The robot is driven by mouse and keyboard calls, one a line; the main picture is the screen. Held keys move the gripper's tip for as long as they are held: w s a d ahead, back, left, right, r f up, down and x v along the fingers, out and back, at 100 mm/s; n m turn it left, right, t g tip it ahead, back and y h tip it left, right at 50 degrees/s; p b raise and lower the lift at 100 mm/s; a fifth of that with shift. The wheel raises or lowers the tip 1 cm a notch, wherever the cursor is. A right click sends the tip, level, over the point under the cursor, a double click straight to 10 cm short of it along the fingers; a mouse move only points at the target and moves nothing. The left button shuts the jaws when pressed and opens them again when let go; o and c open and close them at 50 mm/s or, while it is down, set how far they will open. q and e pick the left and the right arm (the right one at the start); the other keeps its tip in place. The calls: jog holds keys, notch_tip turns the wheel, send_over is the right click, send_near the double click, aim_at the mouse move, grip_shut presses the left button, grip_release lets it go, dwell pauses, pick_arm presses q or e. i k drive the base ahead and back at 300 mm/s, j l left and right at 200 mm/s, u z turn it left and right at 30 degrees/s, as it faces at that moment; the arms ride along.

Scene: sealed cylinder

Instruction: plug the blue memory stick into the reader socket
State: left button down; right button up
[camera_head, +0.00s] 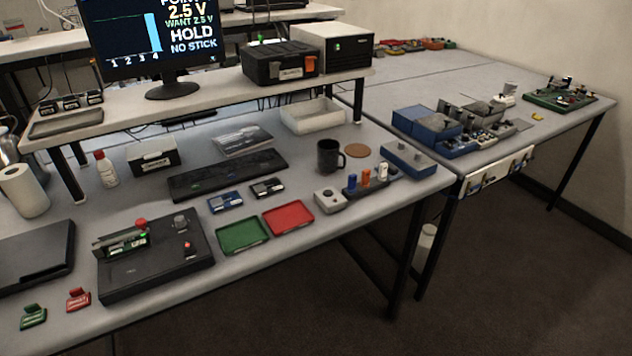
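A small blue stick (351,183) stands upright in a dark holder (372,186) near the front edge of the table. An orange stick (366,176) and a white stick (382,172) stand beside it in the same holder. Just left of the holder is a small light grey box (330,201) with a dark round feature on top; it may be the reader, but I cannot make out a socket. The monitor (152,38) reads "HOLD" and "NO STICK". Neither of my grippers is in view.
A black test fixture (155,258) sits further left. The table's front edge is close to the grey box.

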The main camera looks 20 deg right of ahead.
aim_at(353, 178)
jog(key=l+u, duration=0.25)
jog(key=u, duration=0.2)
jog(key=l+u, duration=0.3)
jog(key=u, duration=0.2)
jog(key=l+u, duration=0.3)
jog(key=u, duration=0.15)
jog(key=k+l+u, duration=0.15)
jog(key=l, duration=0.35)
jog(key=k+l+u, duration=0.15)
jog(key=l, duration=0.35)
jog(key=k+l+u, duration=0.15)
jog(key=l, duration=0.3)
jog(key=k+l+u, duration=0.15)
jog(key=k+l, duration=0.15)
jog(key=l, duration=0.15)
jog(key=k+l+u, duration=0.2)
jog(key=l, duration=0.2)
jog(key=k+l+u, duration=0.15)
jog(key=k+l, duration=0.5)
jog(key=l, duration=0.15)
jog(key=k+l, duration=0.35)
jog(key=l, duration=0.2)
